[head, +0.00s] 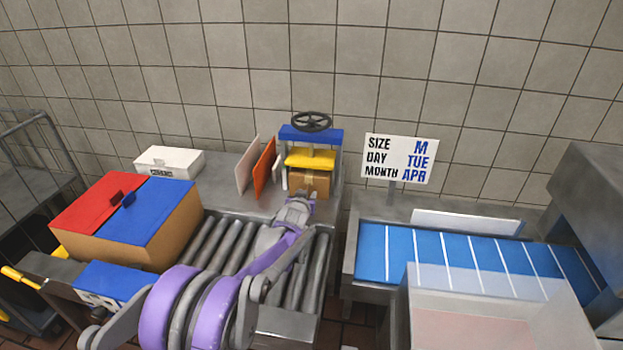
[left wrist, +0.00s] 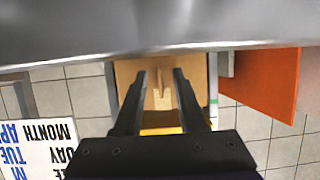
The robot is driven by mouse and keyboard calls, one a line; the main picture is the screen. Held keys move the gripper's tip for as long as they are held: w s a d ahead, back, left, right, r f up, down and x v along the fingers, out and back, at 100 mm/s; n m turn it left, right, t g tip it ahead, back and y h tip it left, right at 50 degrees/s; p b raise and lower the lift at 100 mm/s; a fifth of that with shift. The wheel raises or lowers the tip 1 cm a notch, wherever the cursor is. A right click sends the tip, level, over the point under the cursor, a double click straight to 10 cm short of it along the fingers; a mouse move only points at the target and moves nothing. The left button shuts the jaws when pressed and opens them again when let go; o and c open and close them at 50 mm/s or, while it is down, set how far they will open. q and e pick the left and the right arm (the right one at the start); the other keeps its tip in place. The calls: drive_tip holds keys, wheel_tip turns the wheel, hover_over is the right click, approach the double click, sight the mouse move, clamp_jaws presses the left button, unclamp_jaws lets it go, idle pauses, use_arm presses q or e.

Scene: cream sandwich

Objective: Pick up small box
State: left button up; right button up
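The small cardboard box (head: 310,181) sits inside the press frame, under its yellow plate (head: 311,157). In the left wrist view, the box (left wrist: 142,71) appears upside down, straight ahead, with a thin upright tab (left wrist: 162,92) on its face. My left gripper (head: 301,198) reaches to the front of the box, and its arm partly hides the rollers. In the left wrist view, the left gripper's fingers (left wrist: 160,78) are apart, with the tab between them and gaps on both sides. Whether the fingertips touch the box cannot be told. My right gripper is not in view.
An orange panel (head: 264,168) and a pale panel (head: 247,165) stand left of the press. A large box with red and blue lids (head: 150,235) and a white box (head: 170,161) are left. A sign (head: 399,158) and blue conveyor (head: 460,260) are right.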

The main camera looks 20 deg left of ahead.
use_arm(q)
drive_tip(key=shift+w+f, duration=0.1)
drive_tip(key=shift+w, duration=0.1)
clamp_jaws()
idle(1.3)
